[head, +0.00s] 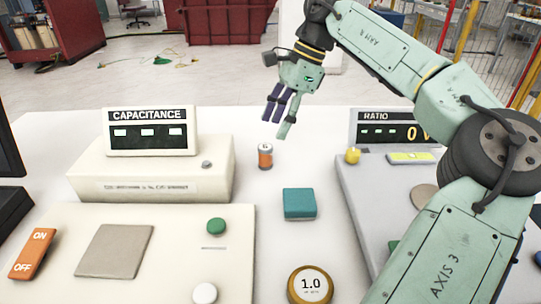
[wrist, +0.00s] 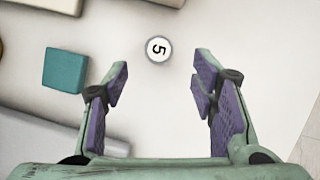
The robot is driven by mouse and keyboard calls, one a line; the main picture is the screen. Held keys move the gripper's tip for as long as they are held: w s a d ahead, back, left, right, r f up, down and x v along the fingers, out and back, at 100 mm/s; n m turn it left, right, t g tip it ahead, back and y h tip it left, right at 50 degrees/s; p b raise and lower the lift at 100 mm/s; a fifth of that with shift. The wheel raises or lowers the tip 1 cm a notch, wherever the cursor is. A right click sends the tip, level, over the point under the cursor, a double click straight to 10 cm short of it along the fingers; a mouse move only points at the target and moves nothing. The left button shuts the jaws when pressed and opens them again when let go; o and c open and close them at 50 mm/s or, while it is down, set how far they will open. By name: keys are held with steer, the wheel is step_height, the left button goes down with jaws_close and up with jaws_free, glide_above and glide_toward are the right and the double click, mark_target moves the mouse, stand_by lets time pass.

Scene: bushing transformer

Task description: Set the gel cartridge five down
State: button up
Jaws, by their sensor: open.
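The gel cartridge five (head: 265,156) is a small orange and white cylinder with a dark band. It stands upright on the white table between the two instruments. In the wrist view its round white top with a black 5 (wrist: 158,48) shows ahead of the fingertips, roughly midway between them. My gripper (head: 281,110) is above and slightly to the right of the cartridge in the head view, pointing down. In the wrist view its purple-padded fingers (wrist: 162,80) are spread apart with nothing between them. The cartridge stands clear of both fingers.
A teal block (head: 299,204) lies nearer on the table, and a round 1.0 weight (head: 310,284) is at the front. The capacitance meter (head: 150,165) stands left. The ratio unit (head: 372,190) with a yellow knob stands right. White table around the cartridge is free.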

mark_target(268, 146)
steer(key=p+x, duration=0.2)
steer(key=x, duration=0.6)
steer(key=shift+f, duration=0.35)
steer(key=shift+s, duration=0.1)
steer(key=shift+c, duration=0.3)
jaws_close()
steer(key=shift+r, duration=0.15)
